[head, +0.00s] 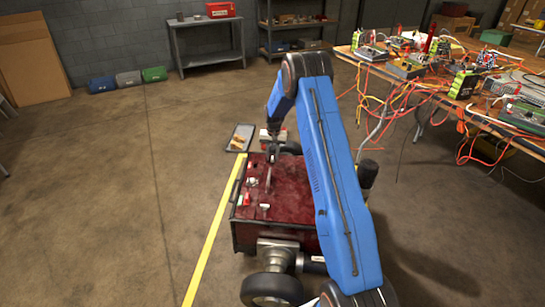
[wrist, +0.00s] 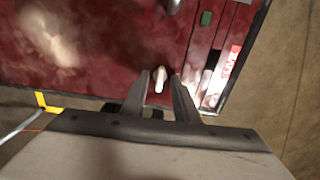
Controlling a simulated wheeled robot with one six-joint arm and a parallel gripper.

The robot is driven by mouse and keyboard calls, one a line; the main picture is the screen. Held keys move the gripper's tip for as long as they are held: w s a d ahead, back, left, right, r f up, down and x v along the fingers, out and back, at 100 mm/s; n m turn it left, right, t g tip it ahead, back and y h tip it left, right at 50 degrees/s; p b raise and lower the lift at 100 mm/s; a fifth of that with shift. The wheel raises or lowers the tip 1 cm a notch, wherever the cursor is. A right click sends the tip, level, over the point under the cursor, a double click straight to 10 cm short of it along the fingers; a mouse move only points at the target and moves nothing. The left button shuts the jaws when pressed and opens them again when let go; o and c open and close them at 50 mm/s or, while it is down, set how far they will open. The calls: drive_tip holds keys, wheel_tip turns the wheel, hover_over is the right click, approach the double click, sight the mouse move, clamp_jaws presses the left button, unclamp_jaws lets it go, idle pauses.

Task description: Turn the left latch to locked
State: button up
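A dark red box (head: 290,200) stands on the floor in front of me, with small pale fittings on its top. In the wrist view the red panel (wrist: 90,40) fills the upper part. A pale upright latch handle (wrist: 160,78) stands between the fingertips of my gripper (wrist: 159,84), with a narrow gap visible on each side. My gripper is open around it. In the head view my gripper (head: 272,156) is low over the far end of the box. A second grey handle (wrist: 174,5) is cut off at the top edge. I cannot tell which handle is the left latch.
A green patch (wrist: 206,18) and a red label (wrist: 231,62) lie near the panel's right edge. A grey tray (head: 240,137) lies on the floor behind the box. A cluttered wiring table (head: 440,85) stands at the right. The floor left of the yellow line (head: 215,235) is clear.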

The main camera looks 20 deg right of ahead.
sight(273, 162)
drive_tip(key=shift+r, duration=0.1)
wheel_tip(273, 162, up, 17)
drive_tip(key=shift+s+d, duration=0.15)
drive_tip(key=shift+s, duration=0.25)
idle(0.4)
drive_tip(key=shift+r, duration=0.1)
